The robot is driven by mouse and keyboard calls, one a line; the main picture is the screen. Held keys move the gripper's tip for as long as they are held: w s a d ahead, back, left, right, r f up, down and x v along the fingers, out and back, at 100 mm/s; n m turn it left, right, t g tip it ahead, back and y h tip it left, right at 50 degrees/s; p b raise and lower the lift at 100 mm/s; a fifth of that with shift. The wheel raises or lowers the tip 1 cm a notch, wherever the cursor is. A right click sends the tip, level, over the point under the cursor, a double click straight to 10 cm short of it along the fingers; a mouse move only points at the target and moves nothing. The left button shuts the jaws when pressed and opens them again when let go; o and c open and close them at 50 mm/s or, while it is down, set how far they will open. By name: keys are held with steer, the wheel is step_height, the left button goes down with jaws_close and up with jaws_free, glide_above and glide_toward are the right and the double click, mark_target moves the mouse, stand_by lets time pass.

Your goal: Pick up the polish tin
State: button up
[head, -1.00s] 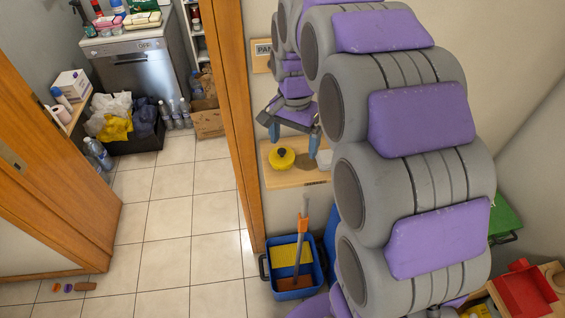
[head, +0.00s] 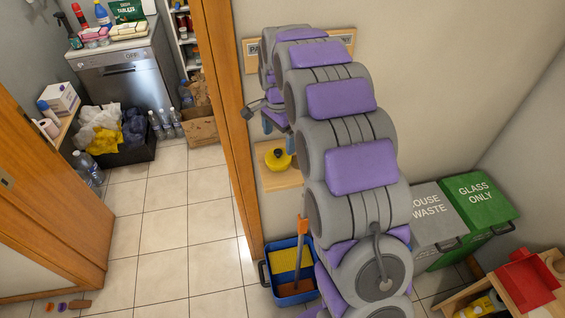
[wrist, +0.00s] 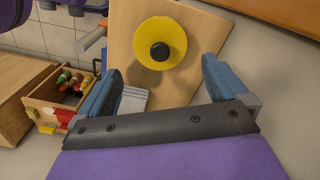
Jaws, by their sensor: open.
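The polish tin is a round yellow thing with a black knob on top (head: 278,161). It sits on a small light-wood shelf (head: 280,182) on the wall right of the door frame. It also shows in the wrist view (wrist: 178,30), upper middle, with the shelf board (wrist: 205,12) behind it. My gripper (head: 278,131) is above the tin in the head view, partly hidden by my arm. In the wrist view my gripper (wrist: 163,78) has its two blue fingers wide apart and empty. The tin appears beyond the fingertips, between their lines, apart from both.
A blue mop bucket (head: 291,290) with an orange-topped handle stands below the shelf. Grey and green waste bins (head: 479,200) and a wooden crate with a red box (head: 527,280) are at right. In the wrist view, a wooden crate of bottles (wrist: 60,95) lies left.

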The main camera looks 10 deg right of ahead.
mark_target(279, 151)
steer(key=shift+a+f, duration=1.2)
steer(key=shift+f, duration=0.05)
steer(key=f, duration=0.1)
steer(key=d+f+b, duration=0.1)
steer(key=f, duration=0.1)
steer(key=d+f+b, duration=0.1)
steer(key=shift+s+d+f, duration=0.1)
steer(key=shift+f, duration=0.05)
steer(key=shift+d+f, duration=0.15)
steer(key=shift+d, duration=0.05)
steer(key=shift+a, duration=0.5)
steer(key=shift+c, duration=0.6)
steer(key=shift+a, duration=0.45)
steer(key=c, duration=0.3)
steer(key=shift+d, duration=0.25)
steer(key=c, duration=0.3)
steer(key=shift+d, duration=0.55)
steer(key=shift+c, duration=0.5)
